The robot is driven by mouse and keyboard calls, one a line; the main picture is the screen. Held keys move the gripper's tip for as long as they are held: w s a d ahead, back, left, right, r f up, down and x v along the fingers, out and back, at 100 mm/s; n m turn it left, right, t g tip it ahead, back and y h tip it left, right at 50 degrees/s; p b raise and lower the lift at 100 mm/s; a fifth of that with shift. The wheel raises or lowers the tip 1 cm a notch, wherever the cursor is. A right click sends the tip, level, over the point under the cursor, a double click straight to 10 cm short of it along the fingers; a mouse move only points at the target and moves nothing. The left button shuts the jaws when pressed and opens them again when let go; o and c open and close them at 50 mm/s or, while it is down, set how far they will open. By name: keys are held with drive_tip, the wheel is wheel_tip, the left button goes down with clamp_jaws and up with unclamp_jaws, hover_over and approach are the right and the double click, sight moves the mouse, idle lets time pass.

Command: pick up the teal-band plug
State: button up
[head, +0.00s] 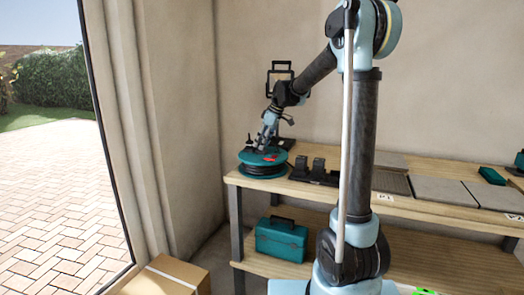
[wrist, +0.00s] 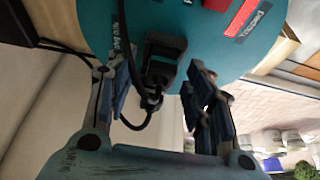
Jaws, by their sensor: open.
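A teal cable reel (head: 266,171) stands at the left end of the workbench top; its teal face (wrist: 110,18) fills the upper wrist view. A black plug (wrist: 162,62) with a black cable sits at the reel's face in the wrist view. In the head view my gripper (head: 265,143) is low over the reel, and I cannot pick out the plug there.
A red switch (wrist: 241,17) is on the reel face. Black holders (head: 313,171) stand right of the reel, with grey tiles (head: 440,190) farther right. A teal toolbox (head: 281,240) sits on the lower shelf. A cardboard box (head: 165,278) is on the floor.

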drive_tip(key=shift+f, duration=0.1)
clamp_jaws()
wheel_tip(320, 180, up, 16)
idle(1.7)
